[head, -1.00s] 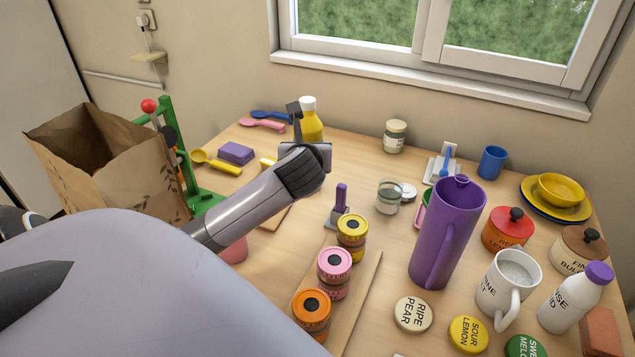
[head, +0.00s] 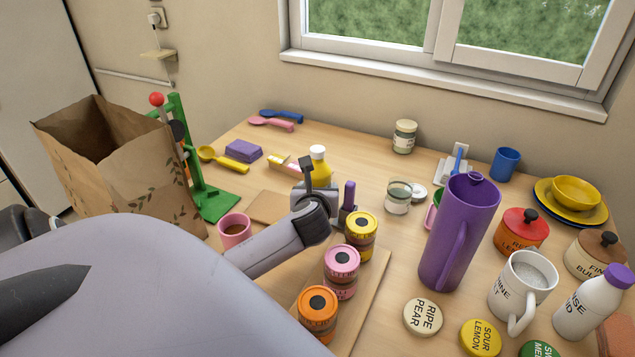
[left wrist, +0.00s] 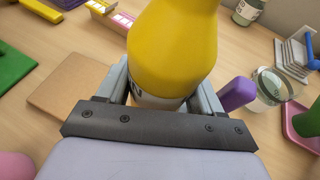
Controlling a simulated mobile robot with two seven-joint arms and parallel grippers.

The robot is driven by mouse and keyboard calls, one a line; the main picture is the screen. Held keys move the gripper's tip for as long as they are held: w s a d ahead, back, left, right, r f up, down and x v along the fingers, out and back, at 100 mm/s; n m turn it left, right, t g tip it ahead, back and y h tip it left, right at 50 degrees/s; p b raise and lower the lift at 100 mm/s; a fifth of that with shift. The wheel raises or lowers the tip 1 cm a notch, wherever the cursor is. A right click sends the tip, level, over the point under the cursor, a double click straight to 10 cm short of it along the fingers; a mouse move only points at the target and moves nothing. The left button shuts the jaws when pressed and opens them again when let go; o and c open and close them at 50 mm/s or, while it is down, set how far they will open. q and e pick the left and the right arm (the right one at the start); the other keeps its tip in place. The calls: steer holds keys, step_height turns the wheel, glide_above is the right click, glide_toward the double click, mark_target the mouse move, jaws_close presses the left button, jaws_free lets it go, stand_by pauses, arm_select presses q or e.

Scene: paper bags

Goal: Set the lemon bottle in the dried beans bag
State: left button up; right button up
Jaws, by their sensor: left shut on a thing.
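The yellow lemon bottle (head: 319,171) with a white cap stands upright in my left gripper (head: 315,190), near the middle of the table in the head view. In the left wrist view the yellow bottle (left wrist: 172,45) fills the space between the two fingers (left wrist: 165,98), which are shut on it. Its label is mostly hidden. A brown paper bag (head: 140,180) with a leaf print stands open-topped at the left, well apart from the gripper. I see no name on its visible sides, and its bottom inside is hidden. My right gripper is not in view.
A green stand (head: 215,204) with a red ball is beside the bag. A pink mug (head: 234,232) and several stacked jars (head: 341,262) are close to my left arm. A tall purple pitcher (head: 455,235) stands to the right.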

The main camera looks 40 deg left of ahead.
arm_select(q)
steer(key=o, duration=0.8)
steer(key=shift+f, duration=0.15)
steer(key=shift+c, duration=0.2)
